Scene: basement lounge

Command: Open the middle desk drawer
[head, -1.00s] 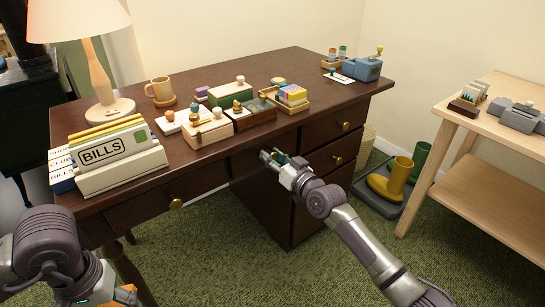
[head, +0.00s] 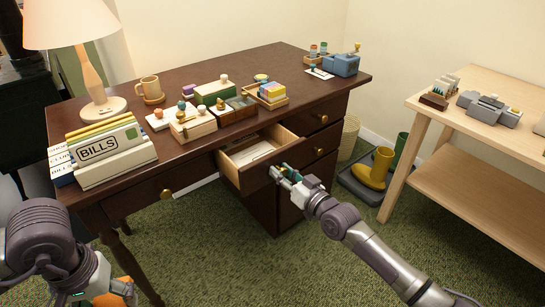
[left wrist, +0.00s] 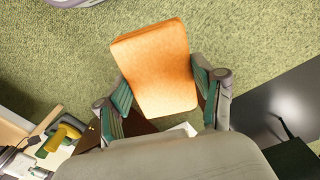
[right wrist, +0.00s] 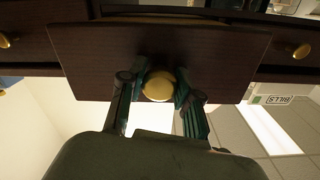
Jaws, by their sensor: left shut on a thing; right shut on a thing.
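The dark wood desk's middle drawer (head: 258,178) stands part way out below the desktop, with pale paper inside its light wood box. My right gripper (head: 279,173) is at the drawer front. In the right wrist view its fingers are shut on the round brass knob (right wrist: 158,86) of the drawer front (right wrist: 90,60). My left gripper (left wrist: 160,98) is shut on an orange block-like thing (left wrist: 155,65), seen in the left wrist view. In the head view the orange thing is partly hidden at the bottom left edge.
The desktop (head: 190,85) carries a lamp (head: 98,75), a BILLS file box (head: 112,155), a mug (head: 150,88) and several small boxes. More brass-knobbed drawers flank the open one. A light wood table (head: 475,120) and yellow boots (head: 375,168) stand at the right.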

